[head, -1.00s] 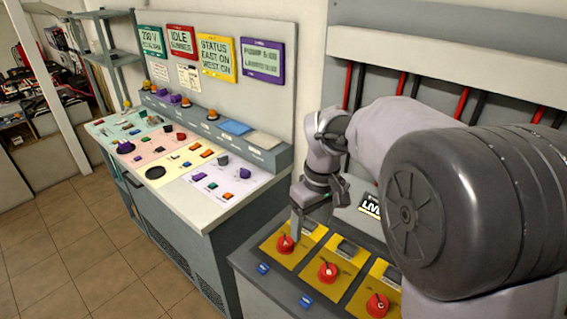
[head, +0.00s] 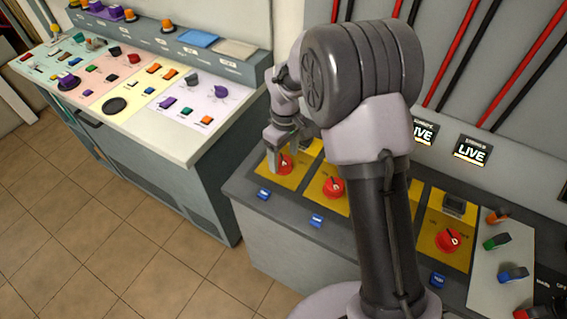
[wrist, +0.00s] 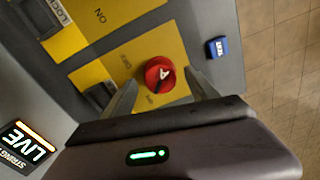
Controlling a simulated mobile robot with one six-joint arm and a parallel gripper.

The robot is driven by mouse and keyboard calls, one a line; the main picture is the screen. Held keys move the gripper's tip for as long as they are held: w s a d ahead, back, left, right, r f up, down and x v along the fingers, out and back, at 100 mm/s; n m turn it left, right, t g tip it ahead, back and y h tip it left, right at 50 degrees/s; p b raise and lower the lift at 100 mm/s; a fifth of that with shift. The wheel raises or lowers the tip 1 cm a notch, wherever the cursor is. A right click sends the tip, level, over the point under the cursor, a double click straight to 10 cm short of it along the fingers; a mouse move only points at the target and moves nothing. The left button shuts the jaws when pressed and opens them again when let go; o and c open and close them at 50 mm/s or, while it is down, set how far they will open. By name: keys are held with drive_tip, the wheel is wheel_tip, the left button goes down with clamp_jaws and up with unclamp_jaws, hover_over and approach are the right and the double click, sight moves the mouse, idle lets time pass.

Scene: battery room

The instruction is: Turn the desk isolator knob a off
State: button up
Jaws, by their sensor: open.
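The desk isolator knob a (head: 285,165) is a round red knob on the leftmost yellow plate of the low grey desk. The wrist view shows it close up, as a red knob (wrist: 161,74) with a white A and a dark pointer mark slanting to the picture's lower left. My gripper (head: 277,146) is right above this knob in the head view. In the wrist view my open gripper (wrist: 163,84) has one finger on each side of the knob. I cannot tell whether either finger touches it. Lettering beside the knob is partly blurred.
More red knobs stand to the right, such as one (head: 334,187) beside knob a and another (head: 450,241) past my arm. Blue tags (head: 264,194) line the front edge. Lit LIVE signs (head: 472,150) hang behind. A colourful control desk (head: 150,85) stands left; tiled floor (head: 100,220) is free.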

drive_tip(key=shift+a+f, duration=0.1)
drive_tip(key=shift+f, duration=0.7)
drive_tip(key=shift+c, duration=0.2)
drive_tip(key=c, duration=1.3)
